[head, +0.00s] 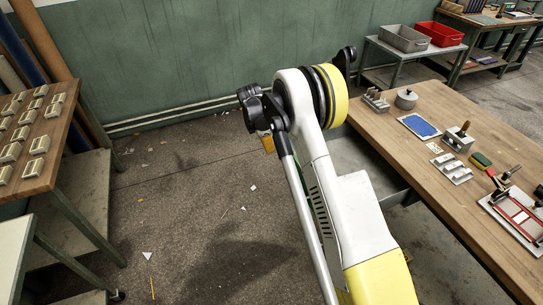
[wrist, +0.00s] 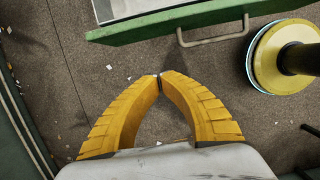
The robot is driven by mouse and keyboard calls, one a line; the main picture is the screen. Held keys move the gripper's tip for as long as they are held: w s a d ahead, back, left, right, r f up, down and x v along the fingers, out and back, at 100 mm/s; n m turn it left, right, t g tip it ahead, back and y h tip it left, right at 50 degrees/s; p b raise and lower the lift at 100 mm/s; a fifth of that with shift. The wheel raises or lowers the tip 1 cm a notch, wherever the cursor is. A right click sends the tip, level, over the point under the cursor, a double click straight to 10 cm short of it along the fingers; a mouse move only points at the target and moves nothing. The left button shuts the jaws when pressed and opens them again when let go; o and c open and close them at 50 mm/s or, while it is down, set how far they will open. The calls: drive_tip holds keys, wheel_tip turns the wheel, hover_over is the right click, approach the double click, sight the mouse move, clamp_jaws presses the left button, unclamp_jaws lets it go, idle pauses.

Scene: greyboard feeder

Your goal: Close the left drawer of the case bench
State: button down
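The case bench (head: 448,122) stands at the right, with a wooden top. Below its near-left edge a drawer (head: 372,163) is pulled out. My arm hides part of it. In the wrist view the drawer's green front (wrist: 150,26) crosses the top, with a pale bar handle (wrist: 213,38) on it. My gripper (wrist: 159,76) has its two yellow fingertips touching, with nothing between them. It appears over the floor, apart from the handle and in front of the drawer front. In the head view only a small yellow part of it shows behind my arm.
The bench top holds a pot (head: 406,99), a blue tray (head: 419,126) and a red-framed fixture (head: 520,216). A table with pale blocks (head: 40,143) stands at the left. Grey and red bins (head: 403,38) stand behind. The floor between the tables is open, with paper scraps.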

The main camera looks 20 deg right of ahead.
drive_tip(key=d+f+b, duration=0.5)
drive_tip(key=d+f, duration=0.1)
drive_tip(key=f, duration=0.4)
drive_tip(key=shift+w+d+f, duration=0.2)
drive_tip(key=shift+d, duration=0.1)
